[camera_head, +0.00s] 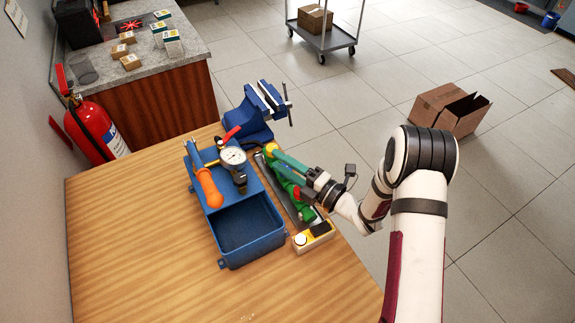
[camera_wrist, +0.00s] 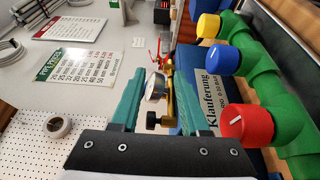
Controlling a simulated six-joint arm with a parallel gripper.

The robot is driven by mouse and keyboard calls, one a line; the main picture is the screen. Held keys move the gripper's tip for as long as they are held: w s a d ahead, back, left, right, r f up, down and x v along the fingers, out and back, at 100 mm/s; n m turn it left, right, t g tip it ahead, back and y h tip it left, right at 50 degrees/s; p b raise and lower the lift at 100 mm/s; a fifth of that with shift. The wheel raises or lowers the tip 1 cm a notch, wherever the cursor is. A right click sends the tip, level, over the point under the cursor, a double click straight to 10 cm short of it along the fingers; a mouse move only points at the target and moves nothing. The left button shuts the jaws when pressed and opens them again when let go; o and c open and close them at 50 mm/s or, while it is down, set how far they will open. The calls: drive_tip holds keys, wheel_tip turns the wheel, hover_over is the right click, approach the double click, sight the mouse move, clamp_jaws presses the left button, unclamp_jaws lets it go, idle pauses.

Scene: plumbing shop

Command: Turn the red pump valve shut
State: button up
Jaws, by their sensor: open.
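The blue test pump (camera_head: 207,180) stands on the wooden bench, with a round white gauge (camera_head: 233,156) and an orange-handled lever (camera_head: 208,187). A small red lever valve (camera_head: 231,133) sits beside the gauge; it also shows, small, in the wrist view (camera_wrist: 160,50). My gripper (camera_head: 274,157) is to the right of the pump, over the green pipe manifold. In the wrist view, its two teal fingers (camera_wrist: 159,68) are apart and empty, with gauge and brass fitting visible between them. They are clear of the red lever.
The green manifold (camera_wrist: 270,85) carries yellow, blue and red knobs close to my right finger. A blue vise (camera_head: 250,122) stands at the bench's far edge. A small box with a button (camera_head: 314,237) lies by the right edge. The bench's left front is clear.

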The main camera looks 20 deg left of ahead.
drive_tip(key=shift+v, duration=0.85)
drive_tip(key=n+g+y, duration=0.1)
drive_tip(key=n+g, duration=0.4)
drive_tip(key=g, duration=0.2)
approach(237, 133)
drive_tip(key=shift+m, duration=0.3)
drive_tip(key=a, duration=1)
drive_tip(key=shift+a+f, duration=0.1)
drive_tip(key=shift+a, duration=0.3)
clamp_jaws()
